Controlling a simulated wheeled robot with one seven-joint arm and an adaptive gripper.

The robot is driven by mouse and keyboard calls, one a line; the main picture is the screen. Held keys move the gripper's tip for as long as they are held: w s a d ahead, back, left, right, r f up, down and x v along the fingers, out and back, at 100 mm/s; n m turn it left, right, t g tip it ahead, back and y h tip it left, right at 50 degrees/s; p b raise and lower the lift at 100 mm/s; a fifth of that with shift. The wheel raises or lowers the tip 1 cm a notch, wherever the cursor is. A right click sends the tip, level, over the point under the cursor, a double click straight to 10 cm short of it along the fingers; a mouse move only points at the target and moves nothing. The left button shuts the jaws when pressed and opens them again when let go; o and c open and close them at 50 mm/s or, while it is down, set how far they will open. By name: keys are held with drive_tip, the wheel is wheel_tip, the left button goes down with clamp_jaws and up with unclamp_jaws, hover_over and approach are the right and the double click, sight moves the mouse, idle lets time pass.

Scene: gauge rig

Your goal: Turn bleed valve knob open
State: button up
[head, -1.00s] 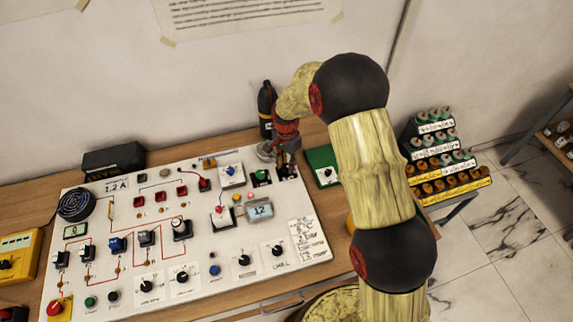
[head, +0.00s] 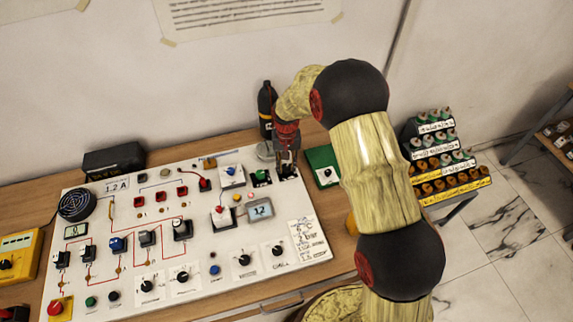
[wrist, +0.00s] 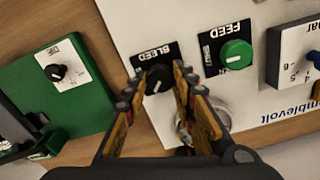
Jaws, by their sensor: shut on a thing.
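The bleed valve knob (wrist: 159,76) is small, round and black, with a pale pointer mark. It sits on a black plate lettered BLEED in the wrist view. My gripper (wrist: 159,84) has one finger on each side of it and is shut on it. In the head view my gripper (head: 287,158) reaches down at the upper right corner of the white panel (head: 270,205). It covers most of the bleed knob there.
The green FEED knob (wrist: 236,54) is close beside, to the right in the wrist view. A round metal part (wrist: 203,118) lies near my right finger. A green box (wrist: 58,92) with a black knob stands to the left. A black bottle (head: 266,105) stands behind.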

sight(286, 167)
drive_tip(key=n, duration=0.4)
drive_tip(key=shift+n, duration=2.3)
drive_tip(key=o, duration=1.1)
drive_tip(key=shift+o, duration=0.3)
drive_tip(key=shift+r, duration=0.1)
wheel_tip(286, 167, up, 12)
